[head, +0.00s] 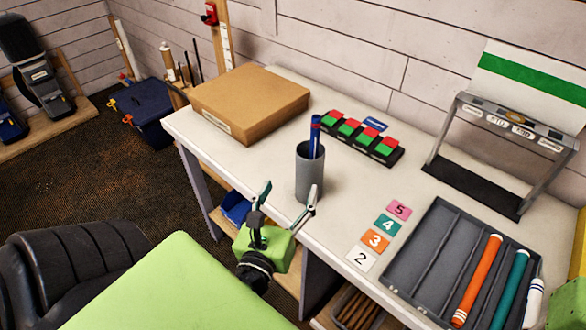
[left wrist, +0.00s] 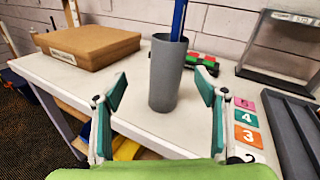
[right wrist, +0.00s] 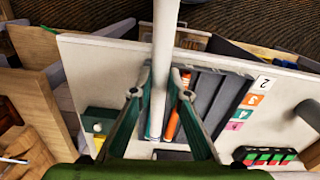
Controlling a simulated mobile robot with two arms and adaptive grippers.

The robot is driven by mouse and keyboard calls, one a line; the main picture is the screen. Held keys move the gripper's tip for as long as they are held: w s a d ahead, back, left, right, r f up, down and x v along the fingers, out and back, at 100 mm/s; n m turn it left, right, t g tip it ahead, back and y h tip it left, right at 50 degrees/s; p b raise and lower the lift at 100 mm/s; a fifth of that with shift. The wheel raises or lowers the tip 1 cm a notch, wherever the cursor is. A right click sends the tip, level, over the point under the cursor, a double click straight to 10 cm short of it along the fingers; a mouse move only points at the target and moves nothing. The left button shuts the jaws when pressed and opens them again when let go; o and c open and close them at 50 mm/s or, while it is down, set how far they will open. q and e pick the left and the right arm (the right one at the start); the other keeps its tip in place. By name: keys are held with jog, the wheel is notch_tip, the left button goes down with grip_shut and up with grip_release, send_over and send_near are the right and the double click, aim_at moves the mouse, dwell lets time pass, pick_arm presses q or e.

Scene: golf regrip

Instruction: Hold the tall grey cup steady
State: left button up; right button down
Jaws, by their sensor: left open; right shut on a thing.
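The tall grey cup (head: 309,180) stands upright on the white workbench, with a blue grip (head: 315,138) with a red band leaning inside it. In the left wrist view the cup (left wrist: 164,85) is between and beyond the fingers of my left gripper (left wrist: 162,88). That gripper, also in the head view (head: 289,189), is open, with a finger on either side of the line to the cup; I see no contact. In the right wrist view my right gripper (right wrist: 160,94) is shut on a long white rod (right wrist: 166,45). The rod's far end is out of view.
A grey tray (head: 418,255) holds orange (head: 477,280) and teal (head: 511,290) grips. Number cards (head: 375,240) lie left of it. A cardboard box (head: 250,100), a black block with red and green pieces (head: 362,138) and a metal stand (head: 435,135) surround the cup.

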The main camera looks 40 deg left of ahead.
aim_at(310, 156)
jog(key=shift+r, duration=0.15)
pick_arm(q)
jog(key=w+p, duration=0.1)
jog(key=w, duration=0.2)
jog(key=w+a+m+p, duration=0.1)
jog(key=w, duration=0.3)
jog(key=w+a+r+m+t+p, duration=0.1)
jog(key=w, duration=0.2)
jog(key=shift+w+a+h+p, duration=0.15)
jog(key=shift+w+h+p, duration=0.15)
jog(key=shift+p, duration=0.05)
pick_arm(e)
notch_tip(310, 156, up, 3)
jog(key=shift+r, duration=0.2)
pick_arm(q)
jog(key=shift+w+a, duration=0.2)
jog(key=shift+w, duration=0.35)
pick_arm(e)
jog(key=shift+r, duration=0.1)
pick_arm(q)
jog(key=c, duration=1.2)
jog(key=shift+c, duration=0.2)
